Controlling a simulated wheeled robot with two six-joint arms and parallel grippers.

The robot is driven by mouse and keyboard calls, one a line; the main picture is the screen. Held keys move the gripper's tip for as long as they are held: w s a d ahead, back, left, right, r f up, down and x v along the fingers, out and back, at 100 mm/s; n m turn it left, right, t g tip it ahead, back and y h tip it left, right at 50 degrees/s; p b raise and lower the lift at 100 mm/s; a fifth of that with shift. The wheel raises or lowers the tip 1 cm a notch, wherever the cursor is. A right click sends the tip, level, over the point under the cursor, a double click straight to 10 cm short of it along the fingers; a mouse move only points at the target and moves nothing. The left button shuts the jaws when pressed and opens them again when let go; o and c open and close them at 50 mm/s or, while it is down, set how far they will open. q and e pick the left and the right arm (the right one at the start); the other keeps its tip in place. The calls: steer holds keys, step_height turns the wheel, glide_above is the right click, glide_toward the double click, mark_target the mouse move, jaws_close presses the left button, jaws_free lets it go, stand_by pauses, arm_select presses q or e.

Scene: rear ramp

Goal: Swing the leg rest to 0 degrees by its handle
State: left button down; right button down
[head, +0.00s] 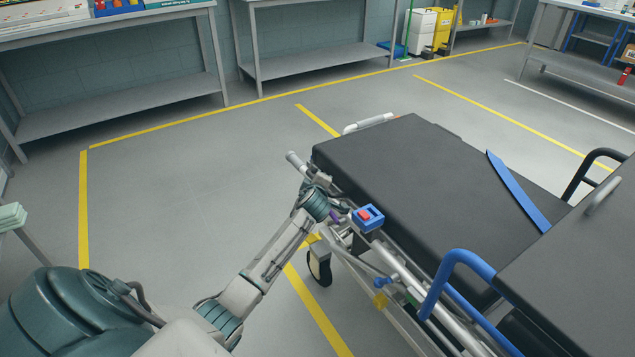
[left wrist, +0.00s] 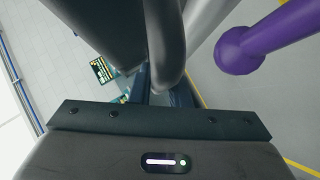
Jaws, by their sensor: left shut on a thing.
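The leg rest (head: 400,150) is the dark padded far end section of a wheeled stretcher. It looks nearly in line with the padding beside it; I cannot read its exact angle. My left gripper (head: 318,187) is at its near side edge, by a grey bar end (head: 296,160). In the left wrist view my left gripper (left wrist: 158,88) is shut around a grey rounded bar (left wrist: 168,40), which looks like the handle. The arm hides most of the grip in the head view. A purple knob (left wrist: 240,50) is close beside it, apart from the jaws. My right gripper is out of view.
A blue box with a red button (head: 367,217) sits on the stretcher's near side. A blue side rail (head: 455,262) and a wheel (head: 319,267) are nearby. Metal benches (head: 120,105) line the back wall. The floor left of the stretcher is clear, with yellow lines.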

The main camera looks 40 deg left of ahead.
arm_select(q)
steer(key=c, duration=1.4)
jaws_free()
steer(key=shift+s+d+f, duration=0.1)
steer(key=shift+f, duration=0.65)
steer(key=shift+o, duration=0.2)
steer(key=shift+r, duration=0.1)
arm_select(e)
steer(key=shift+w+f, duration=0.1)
arm_select(q)
steer(key=shift+r, duration=0.15)
steer(key=v, duration=1)
steer(key=shift+s+d+r+p, duration=0.15)
steer(key=shift+s+r+p, duration=0.05)
steer(key=shift+p, duration=0.1)
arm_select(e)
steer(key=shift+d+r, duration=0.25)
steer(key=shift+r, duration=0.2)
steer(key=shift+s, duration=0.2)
